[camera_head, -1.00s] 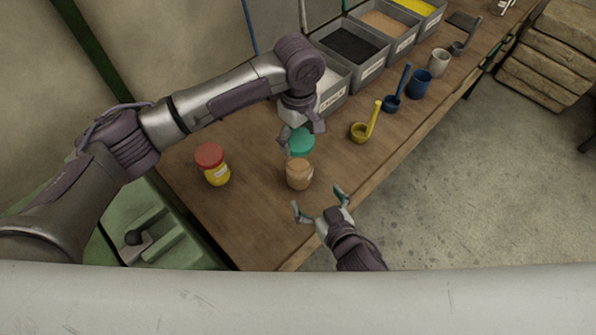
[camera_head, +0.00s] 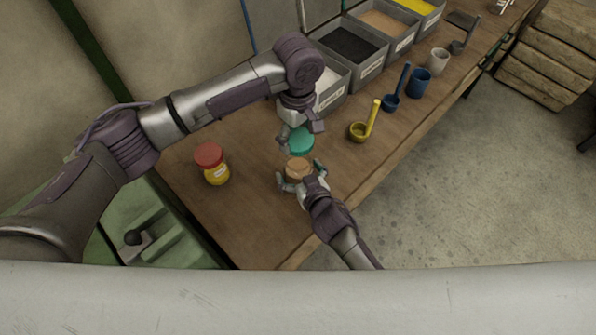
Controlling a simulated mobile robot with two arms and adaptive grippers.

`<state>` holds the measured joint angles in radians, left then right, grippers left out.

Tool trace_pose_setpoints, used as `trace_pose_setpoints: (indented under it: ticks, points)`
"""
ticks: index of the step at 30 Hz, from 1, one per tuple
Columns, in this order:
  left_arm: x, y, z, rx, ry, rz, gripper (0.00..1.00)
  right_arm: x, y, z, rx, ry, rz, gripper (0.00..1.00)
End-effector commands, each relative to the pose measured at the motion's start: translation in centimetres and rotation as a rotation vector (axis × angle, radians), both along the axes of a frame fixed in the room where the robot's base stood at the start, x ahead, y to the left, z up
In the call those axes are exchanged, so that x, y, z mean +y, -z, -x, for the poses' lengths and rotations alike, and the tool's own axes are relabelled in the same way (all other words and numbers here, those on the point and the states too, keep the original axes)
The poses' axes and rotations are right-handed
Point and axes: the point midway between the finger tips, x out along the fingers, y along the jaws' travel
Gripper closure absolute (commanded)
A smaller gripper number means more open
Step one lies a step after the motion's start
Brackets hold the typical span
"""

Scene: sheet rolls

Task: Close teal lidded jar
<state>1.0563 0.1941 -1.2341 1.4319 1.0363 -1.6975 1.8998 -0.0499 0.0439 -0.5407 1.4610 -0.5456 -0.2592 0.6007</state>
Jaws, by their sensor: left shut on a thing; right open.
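A teal lid (camera_head: 302,141) is between the fingers of my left gripper (camera_head: 299,137), which is shut on it. A jar with a tan top surface (camera_head: 298,165) stands on the wooden bench just below the lid in the picture. The lid is not over the jar's mouth; how high it is held is hard to tell. My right gripper (camera_head: 300,173) is open, with one finger on each side of the jar. Its hand hides most of the jar's body. I cannot tell whether the fingers touch the jar.
A red-lidded yellow jar (camera_head: 216,173) stands to the left on the bench (camera_head: 245,220). Yellow (camera_head: 358,132) and blue (camera_head: 390,103) scoops, a blue cup (camera_head: 419,84) and a white cup (camera_head: 438,62) are to the right. Grey bins (camera_head: 372,69) line the back.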

Motion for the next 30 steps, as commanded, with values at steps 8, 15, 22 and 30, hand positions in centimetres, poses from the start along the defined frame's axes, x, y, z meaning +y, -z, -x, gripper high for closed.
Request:
trace_pose_setpoints:
  ticks: [8, 15, 22, 30]
  points:
    - [-0.01, -0.01, 0.00, 0.000, 0.000, 0.000, 0.47, 0.11, 0.17, -0.28, 0.001, 0.000, 0.000, 0.00]
    - [-0.01, -0.01, 0.00, 0.000, 0.000, 0.000, 0.47, 0.10, 0.16, -0.26, 0.001, 0.000, 0.001, 0.27]
    - [-0.01, -0.01, 0.00, 0.000, 0.000, 0.000, 0.47, 0.09, 0.16, -0.25, 0.001, 0.000, 0.001, 0.65]
    - [0.00, 0.46, 0.03, 0.001, -0.001, 0.000, 0.47, 0.09, 0.18, -0.24, 0.001, 0.000, 0.001, 0.86]
